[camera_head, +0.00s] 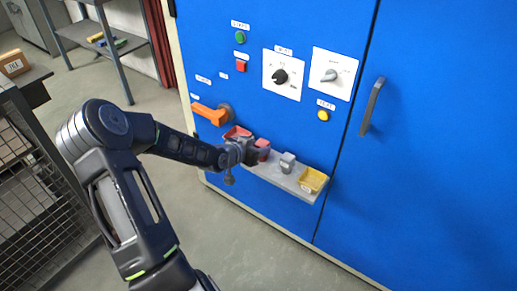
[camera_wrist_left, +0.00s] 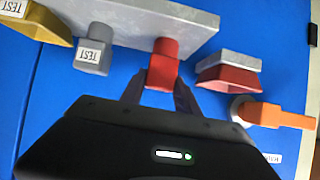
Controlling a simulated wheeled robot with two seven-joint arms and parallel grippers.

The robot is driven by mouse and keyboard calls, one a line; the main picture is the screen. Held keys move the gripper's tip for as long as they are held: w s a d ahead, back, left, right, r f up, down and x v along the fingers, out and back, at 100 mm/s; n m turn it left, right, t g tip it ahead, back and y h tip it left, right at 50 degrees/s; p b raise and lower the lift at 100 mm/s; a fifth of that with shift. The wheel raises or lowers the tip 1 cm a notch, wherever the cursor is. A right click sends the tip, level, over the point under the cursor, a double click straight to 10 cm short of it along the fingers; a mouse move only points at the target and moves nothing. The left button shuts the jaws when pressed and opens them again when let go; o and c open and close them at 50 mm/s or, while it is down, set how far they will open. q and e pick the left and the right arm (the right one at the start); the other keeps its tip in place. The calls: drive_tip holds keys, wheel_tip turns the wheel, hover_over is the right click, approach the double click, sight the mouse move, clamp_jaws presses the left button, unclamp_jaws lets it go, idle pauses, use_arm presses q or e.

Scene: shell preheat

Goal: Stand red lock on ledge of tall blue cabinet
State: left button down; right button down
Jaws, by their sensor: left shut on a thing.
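The tall blue cabinet (camera_head: 300,125) has a narrow grey ledge (camera_head: 268,173) low on its front, and the ledge also shows in the left wrist view (camera_wrist_left: 130,22). My left gripper (camera_head: 252,154) reaches the ledge from the left. It is shut on the red lock (camera_head: 263,146), which shows between the two fingers in the left wrist view (camera_wrist_left: 162,70). The lock is at the ledge; I cannot tell whether its base touches. The fingers hide part of it in the head view. My right gripper is not in view.
On the ledge, a grey lock (camera_head: 287,162) and a yellow bin (camera_head: 313,180) stand to the right of the red lock; a red bin (camera_head: 237,132) is to its left. An orange handle (camera_head: 208,113) juts out nearby. A mesh cart (camera_head: 40,180) stands at left.

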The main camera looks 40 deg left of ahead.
use_arm(q)
drive_tip(key=c, duration=0.9)
unclamp_jaws()
drive_tip(key=shift+s+r, duration=0.1)
drive_tip(key=p+v, duration=0.4)
drive_tip(key=v, duration=0.7)
drive_tip(key=shift+s+r, duration=0.15)
drive_tip(key=shift+s, duration=0.2)
